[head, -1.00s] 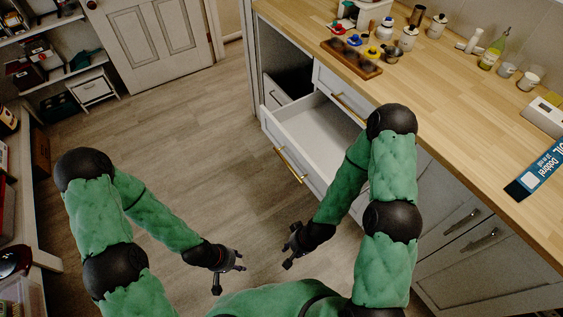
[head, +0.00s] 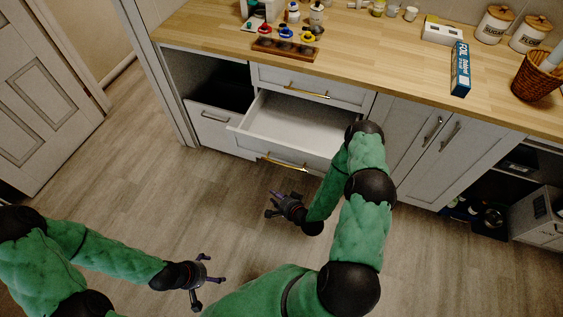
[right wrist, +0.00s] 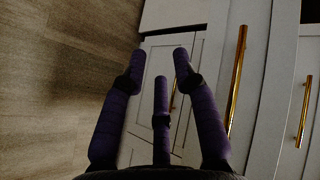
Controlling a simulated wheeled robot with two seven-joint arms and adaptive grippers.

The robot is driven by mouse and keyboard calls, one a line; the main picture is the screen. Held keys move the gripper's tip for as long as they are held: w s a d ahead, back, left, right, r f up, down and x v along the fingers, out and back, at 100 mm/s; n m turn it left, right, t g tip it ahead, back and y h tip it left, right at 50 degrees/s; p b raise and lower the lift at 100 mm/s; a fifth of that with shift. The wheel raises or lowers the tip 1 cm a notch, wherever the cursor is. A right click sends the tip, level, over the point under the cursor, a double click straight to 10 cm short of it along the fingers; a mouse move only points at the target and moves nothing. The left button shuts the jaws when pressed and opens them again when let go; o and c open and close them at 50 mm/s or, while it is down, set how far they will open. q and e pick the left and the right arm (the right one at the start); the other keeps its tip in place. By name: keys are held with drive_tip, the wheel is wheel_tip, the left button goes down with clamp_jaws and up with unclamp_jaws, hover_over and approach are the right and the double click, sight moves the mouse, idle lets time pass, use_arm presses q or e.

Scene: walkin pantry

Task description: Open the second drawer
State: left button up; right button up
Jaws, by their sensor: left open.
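The second drawer (head: 305,133) is a white drawer below the shut top drawer (head: 270,75). It stands pulled out and its visible inside is empty. Its gold handle (head: 284,162) is on its front. My right gripper (head: 276,203) is in front of and below that handle, apart from it. In the right wrist view my right gripper (right wrist: 159,70) has its fingers spread with nothing between them. A gold handle (right wrist: 237,80) runs to the right of the fingers. My left gripper (head: 208,280) is open and empty over the floor, farther from the cabinet.
The wooden counter (head: 380,60) above holds jars, a dark tray (head: 285,49) and a blue box (head: 460,69). Double cabinet doors (head: 424,140) are right of the drawers. A white door (head: 45,90) is at left. Floor between the arms and cabinet is clear.

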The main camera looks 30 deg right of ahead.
drive_tip(key=s+d+r+m+t+h+p, duration=0.1)
drive_tip(key=d+r+m+t+h+p, duration=0.15)
drive_tip(key=d+r+m+t, duration=0.35)
drive_tip(key=w+d+f+g+b, duration=0.1)
drive_tip(key=w+d+f+b, duration=0.1)
drive_tip(key=w, duration=0.8)
drive_tip(key=shift+b, duration=0.55)
drive_tip(key=shift+w+f, duration=0.1)
clamp_jaws()
